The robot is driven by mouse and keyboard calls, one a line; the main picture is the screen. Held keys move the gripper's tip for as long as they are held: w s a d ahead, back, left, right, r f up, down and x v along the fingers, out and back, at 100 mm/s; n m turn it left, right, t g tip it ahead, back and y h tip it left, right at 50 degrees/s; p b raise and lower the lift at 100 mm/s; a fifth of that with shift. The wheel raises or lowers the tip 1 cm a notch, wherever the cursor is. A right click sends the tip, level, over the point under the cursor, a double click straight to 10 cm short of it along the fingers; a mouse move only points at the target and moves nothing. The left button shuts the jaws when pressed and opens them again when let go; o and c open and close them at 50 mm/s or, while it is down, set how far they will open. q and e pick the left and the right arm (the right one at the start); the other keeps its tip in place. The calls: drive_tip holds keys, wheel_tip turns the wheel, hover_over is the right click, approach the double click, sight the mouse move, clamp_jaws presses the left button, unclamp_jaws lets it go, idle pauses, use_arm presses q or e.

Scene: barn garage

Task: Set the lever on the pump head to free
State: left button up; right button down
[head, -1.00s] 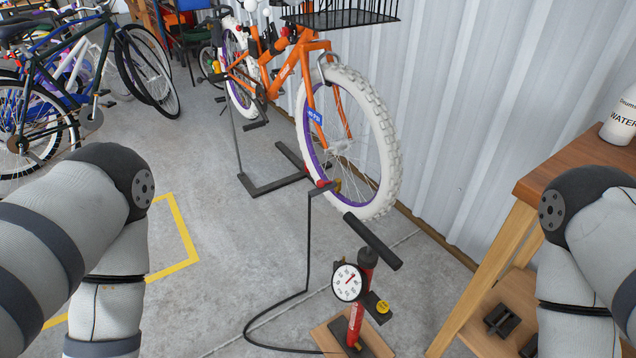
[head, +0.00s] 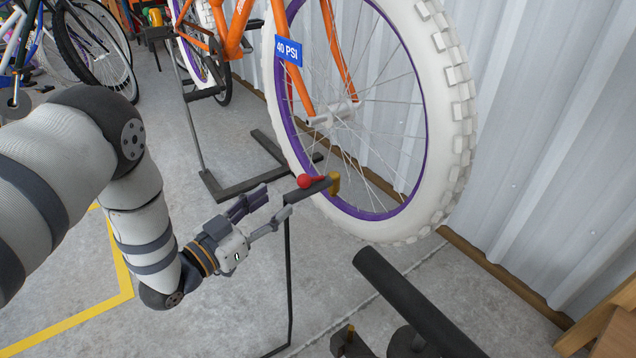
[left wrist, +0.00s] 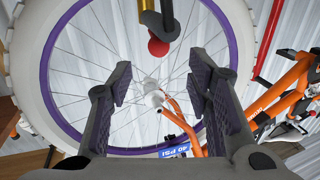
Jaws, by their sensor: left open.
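The pump head (head: 312,191) is a dark bar with a brass end (head: 334,183), at the lower left of the white front tyre. Its lever shows as a red ball (head: 304,181) on the bar's upper side; I cannot tell the lever's exact setting. A black hose (head: 288,270) hangs from the head. My left gripper (head: 277,201) is open and empty, just left of the head. In the left wrist view, the red ball (left wrist: 158,47) lies ahead, between and beyond the open fingers (left wrist: 160,85), with no visible contact. My right gripper is out of view.
The orange bike's wheel (head: 445,120), with purple rim and "40 PSI" tag (head: 288,50), stands close behind the head. A black stand (head: 235,183) is on the floor beyond my gripper. The pump handle (head: 410,300) rises at the lower right. A corrugated wall is at right.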

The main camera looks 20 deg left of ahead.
sight(300, 186)
use_arm(q)
drive_tip(key=b+x, duration=0.3)
drive_tip(key=x, duration=0.6)
drive_tip(key=shift+d+f, duration=0.15)
drive_tip(key=shift+d, duration=0.05)
drive_tip(key=shift+w+d, duration=0.15)
drive_tip(key=shift+w, duration=0.4)
drive_tip(key=shift+r, duration=0.25)
clamp_jaws()
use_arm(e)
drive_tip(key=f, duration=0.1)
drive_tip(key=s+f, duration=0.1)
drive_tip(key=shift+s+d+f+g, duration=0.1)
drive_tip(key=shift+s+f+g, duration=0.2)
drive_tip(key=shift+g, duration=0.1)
